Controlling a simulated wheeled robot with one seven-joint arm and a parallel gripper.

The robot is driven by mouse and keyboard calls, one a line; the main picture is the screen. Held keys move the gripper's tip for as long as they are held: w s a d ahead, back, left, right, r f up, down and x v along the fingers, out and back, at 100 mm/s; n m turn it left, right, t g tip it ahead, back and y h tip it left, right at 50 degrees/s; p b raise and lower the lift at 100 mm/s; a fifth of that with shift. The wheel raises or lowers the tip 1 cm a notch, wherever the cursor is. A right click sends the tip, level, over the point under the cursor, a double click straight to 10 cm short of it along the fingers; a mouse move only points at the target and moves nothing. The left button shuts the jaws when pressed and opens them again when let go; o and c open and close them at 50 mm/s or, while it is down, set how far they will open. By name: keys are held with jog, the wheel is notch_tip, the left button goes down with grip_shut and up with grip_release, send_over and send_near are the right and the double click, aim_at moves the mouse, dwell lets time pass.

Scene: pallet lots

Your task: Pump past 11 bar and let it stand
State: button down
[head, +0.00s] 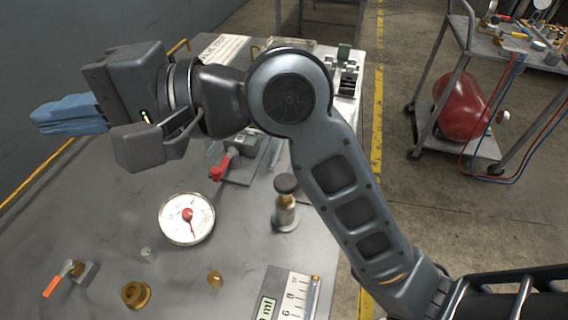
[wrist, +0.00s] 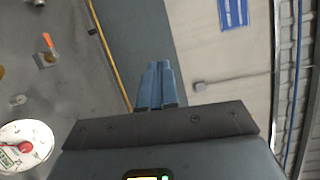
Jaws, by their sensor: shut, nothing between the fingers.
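A round white pressure gauge (head: 187,218) with a red centre lies on the grey bench; part of it also shows at the left of the wrist view (wrist: 24,146). A small pump-like post with a dark round knob (head: 286,184) stands to its right. A red-handled valve (head: 222,164) sits behind the gauge, and an orange-handled valve (head: 65,277) is at the front left. My gripper (head: 68,115) is above the bench's left side, apart from all of these. Its blue fingers (wrist: 157,85) are together and empty. The gauge reading is too small to make out.
Brass fittings (head: 136,294) and a scale plate (head: 290,294) lie at the bench front. A printed sheet (head: 222,49) and a block with a green part (head: 343,70) are at the back. A cart with a red tank (head: 462,106) stands to the right. A wall borders the left.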

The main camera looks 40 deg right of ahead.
jog(key=n+g, duration=0.1)
jog(key=g, duration=0.1)
jog(key=m+g+h, duration=0.3)
jog(key=g+h, duration=0.5)
jog(key=h, duration=0.6)
send_over(285, 180)
notch_tip(285, 180, down, 4)
jog(key=shift+w+r, duration=0.15)
jog(key=shift+w, duration=0.05)
notch_tip(285, 180, down, 14)
jog(key=shift+s, duration=0.1)
jog(key=shift+f+b, duration=0.85)
jog(key=shift+f, duration=1)
jog(key=shift+s, duration=0.1)
